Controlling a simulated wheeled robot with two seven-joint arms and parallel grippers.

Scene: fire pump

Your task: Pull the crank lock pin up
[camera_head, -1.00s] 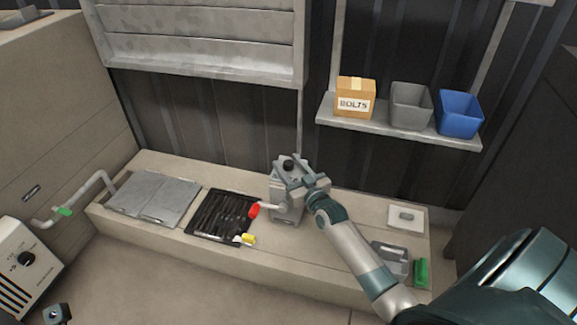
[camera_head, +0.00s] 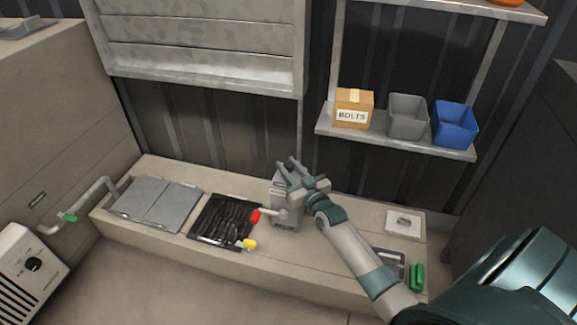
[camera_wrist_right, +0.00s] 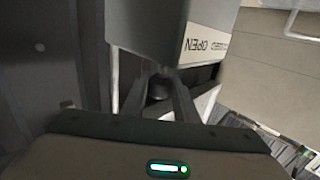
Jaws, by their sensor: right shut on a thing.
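The grey pump box (camera_head: 286,208) stands on the long bench, with a crank that ends in a red handle (camera_head: 255,215) on its left side. My right gripper (camera_head: 286,168) is at the top of the box, its arm coming from the lower right. In the right wrist view its fingers close on a dark round knob (camera_wrist_right: 158,90), which appears to be the lock pin's knob. The fingers hide this knob in the head view. My left gripper is not in view.
A dark grate (camera_head: 222,220) and a yellow piece (camera_head: 249,244) lie left of the box. A shelf (camera_head: 400,141) behind holds a bolts carton (camera_head: 353,109), a grey bin (camera_head: 407,116) and a blue bin (camera_head: 455,124). A green object (camera_head: 417,277) lies at the bench's right end.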

